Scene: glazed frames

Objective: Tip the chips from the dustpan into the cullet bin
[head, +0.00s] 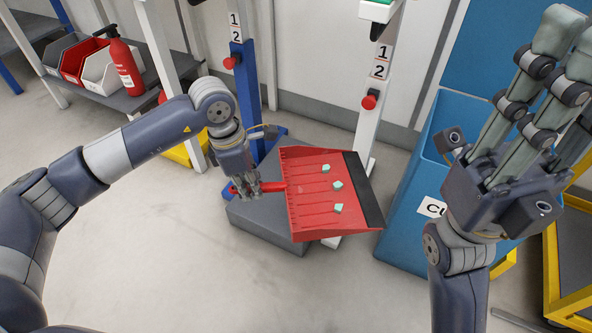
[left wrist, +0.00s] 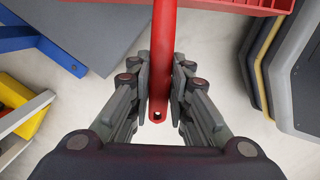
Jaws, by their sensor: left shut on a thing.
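The red dustpan (head: 310,205) is held up in the middle of the head view, its black lip (head: 364,190) toward the right. Three pale green chips (head: 338,185) lie apart on its ridged pan. My left gripper (head: 258,188) is shut on the dustpan's handle, which also shows between the fingers in the left wrist view (left wrist: 160,60). The blue cullet bin (head: 403,215), its label partly hidden, stands to the right of the dustpan's lip, with a gap between them. My right gripper (head: 548,90) is in front of the bin, its fingers pointing up; its fingers look apart and hold nothing visible.
A grey block (head: 262,225) stands on the floor below the dustpan. Posts with red knobs (head: 370,102) rise behind it. A shelf at the upper left holds a fire extinguisher (head: 122,62) and small bins. A yellow-framed cart (head: 552,270) stands at the right.

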